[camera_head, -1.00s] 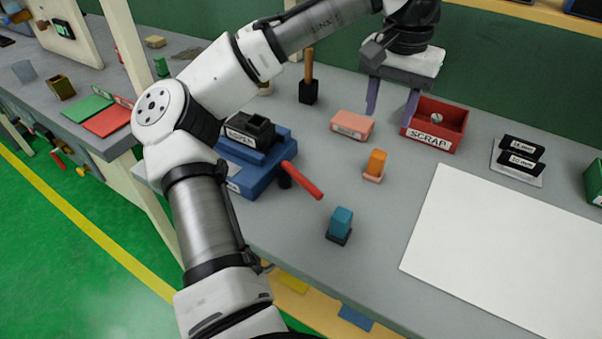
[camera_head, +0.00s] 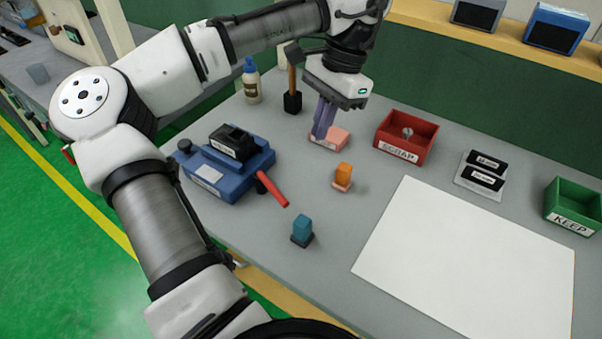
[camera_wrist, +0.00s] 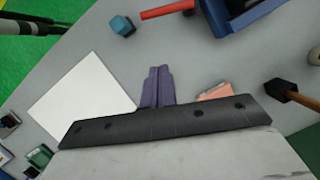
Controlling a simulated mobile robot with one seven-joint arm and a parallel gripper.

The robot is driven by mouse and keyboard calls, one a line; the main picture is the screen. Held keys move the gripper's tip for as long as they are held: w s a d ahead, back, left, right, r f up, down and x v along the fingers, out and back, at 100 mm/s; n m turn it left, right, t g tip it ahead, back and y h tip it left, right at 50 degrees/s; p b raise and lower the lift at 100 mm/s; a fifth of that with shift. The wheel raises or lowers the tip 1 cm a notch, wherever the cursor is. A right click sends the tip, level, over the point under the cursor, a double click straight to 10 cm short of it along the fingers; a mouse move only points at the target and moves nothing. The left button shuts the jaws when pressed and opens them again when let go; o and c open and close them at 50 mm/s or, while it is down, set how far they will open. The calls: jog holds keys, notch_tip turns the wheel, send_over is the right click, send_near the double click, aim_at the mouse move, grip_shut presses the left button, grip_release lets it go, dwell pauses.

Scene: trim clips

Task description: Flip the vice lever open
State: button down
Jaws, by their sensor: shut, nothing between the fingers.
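The blue vice (camera_head: 222,168) stands on the bench at the left of centre in the head view, with a black block in its top. Its red lever (camera_head: 272,189) sticks out from its right side toward the lower right. The lever also shows at the top of the wrist view (camera_wrist: 167,10), with part of the blue vice (camera_wrist: 245,14) beside it. My gripper (camera_head: 318,136) is shut and empty, with its purple fingers together, pointing down by the pink block. It is apart from the lever, up and to its right in the head view. The fingers also show in the wrist view (camera_wrist: 157,75).
An orange block (camera_head: 343,172) and a teal block (camera_head: 302,229) stand near the lever. A pink block (camera_head: 330,138), a red SCRAP bin (camera_head: 407,137) and a black-based wooden-handled tool (camera_head: 292,101) are behind. A white sheet (camera_head: 470,262) and a green KEEP bin (camera_head: 573,207) are at right.

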jog(key=shift+a+f, duration=0.1)
jog(key=p+x, duration=0.1)
jog(key=x, duration=0.9)
jog(key=shift+s, duration=0.1)
jog(key=shift+s+a+p, duration=0.3)
jog(key=shift+a+p, duration=0.05)
jog(key=shift+a, duration=0.2)
jog(key=shift+s+a+p, duration=0.3)
jog(key=shift+a+p, duration=0.05)
jog(key=shift+a, duration=0.2)
jog(key=shift+s+a+f, duration=0.3)
jog(key=shift+s+a, duration=0.1)
jog(key=shift+a, duration=0.1)
